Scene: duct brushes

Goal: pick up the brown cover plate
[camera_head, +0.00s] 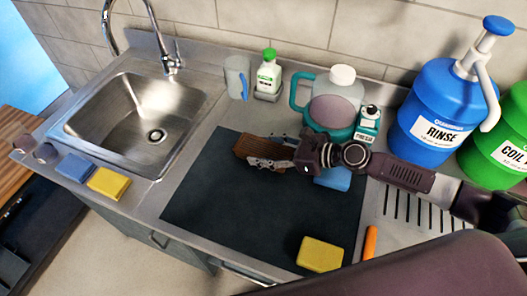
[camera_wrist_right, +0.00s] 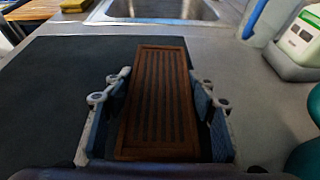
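The brown cover plate (camera_head: 248,148) is a slatted, wood-coloured rectangle over the dark mat (camera_head: 215,200), behind the mat's middle in the head view. In the right wrist view the plate (camera_wrist_right: 158,100) runs lengthwise between the fingers. My right gripper (camera_head: 268,161) comes in from the right, at the plate. In the wrist view its two fingers (camera_wrist_right: 160,100) stand one along each long side, very close to it. I cannot tell whether both pads press on it, or whether the plate rests on the mat. My left gripper is not in view.
The sink (camera_head: 150,125) lies left of the mat. Bottles, a teal jug (camera_head: 333,105) and a blue RINSE container (camera_head: 435,115) stand behind and right. A yellow sponge (camera_head: 320,254) lies near the mat's front edge.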

